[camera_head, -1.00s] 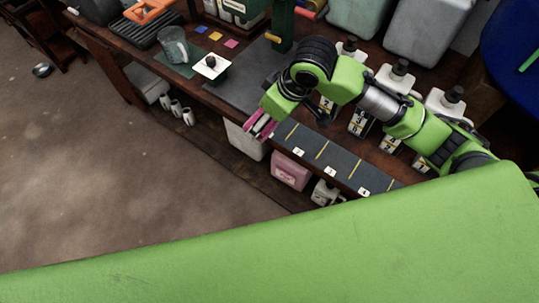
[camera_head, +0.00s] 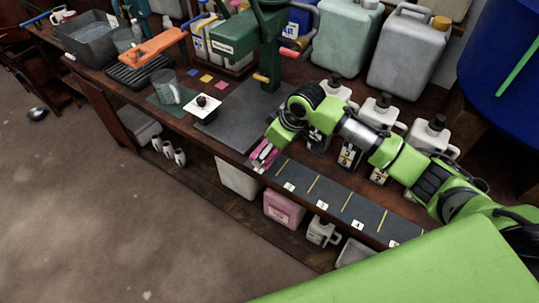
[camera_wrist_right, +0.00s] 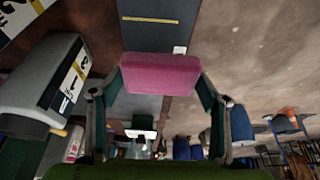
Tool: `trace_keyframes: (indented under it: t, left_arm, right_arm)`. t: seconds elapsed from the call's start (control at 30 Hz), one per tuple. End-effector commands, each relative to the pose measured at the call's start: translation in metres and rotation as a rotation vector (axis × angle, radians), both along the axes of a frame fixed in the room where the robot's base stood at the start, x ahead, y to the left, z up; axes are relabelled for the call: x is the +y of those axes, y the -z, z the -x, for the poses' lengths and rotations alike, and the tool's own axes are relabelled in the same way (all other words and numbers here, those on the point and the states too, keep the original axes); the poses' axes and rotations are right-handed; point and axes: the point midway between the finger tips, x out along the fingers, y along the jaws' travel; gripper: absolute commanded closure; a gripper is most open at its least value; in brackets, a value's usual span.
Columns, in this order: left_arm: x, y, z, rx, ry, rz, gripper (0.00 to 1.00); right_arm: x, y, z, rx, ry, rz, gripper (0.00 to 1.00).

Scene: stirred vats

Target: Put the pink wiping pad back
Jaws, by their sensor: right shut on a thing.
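The pink wiping pad (camera_wrist_right: 160,73) is held between the two fingers of my right gripper (camera_wrist_right: 155,88) in the right wrist view. In the head view my right gripper (camera_head: 263,154), with the pink pad in it, is at the bench's front edge. It is by the left end of a dark strip (camera_head: 330,200) with yellow lines and small number labels. I cannot tell whether the pad touches the strip. My left gripper is not in view.
A green press (camera_head: 270,45) stands on a dark mat (camera_head: 232,122) to the left. A pink container (camera_head: 284,209) is on the lower shelf. Floor in front is clear.

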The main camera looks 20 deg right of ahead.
Motion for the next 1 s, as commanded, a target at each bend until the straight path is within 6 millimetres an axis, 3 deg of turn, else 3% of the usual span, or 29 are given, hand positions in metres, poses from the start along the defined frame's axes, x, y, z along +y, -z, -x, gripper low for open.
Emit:
trace_keyframes:
  t: [0.17, 0.4, 0.83, 0.87, 0.9, 1.0]
  left_arm:
    - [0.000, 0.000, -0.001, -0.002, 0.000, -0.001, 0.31]
    - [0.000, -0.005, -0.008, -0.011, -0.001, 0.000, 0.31]
    - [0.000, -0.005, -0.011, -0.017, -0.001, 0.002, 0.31]
    - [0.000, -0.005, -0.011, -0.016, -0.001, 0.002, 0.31]
    - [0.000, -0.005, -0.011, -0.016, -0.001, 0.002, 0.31]
    - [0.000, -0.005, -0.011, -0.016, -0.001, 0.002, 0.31]
  right_arm:
    - [-0.003, 0.009, -0.008, -0.001, 0.000, -0.001, 0.48]
    - [-0.005, 0.039, -0.009, 0.001, 0.000, 0.001, 0.48]
    - [-0.004, 0.046, -0.009, -0.001, 0.000, 0.001, 0.48]
    - [-0.005, 0.046, -0.009, -0.002, -0.001, 0.000, 0.24]
    - [-0.005, 0.046, -0.009, -0.002, -0.001, 0.000, 0.15]
    - [-0.005, 0.046, -0.009, -0.002, -0.001, 0.000, 0.15]
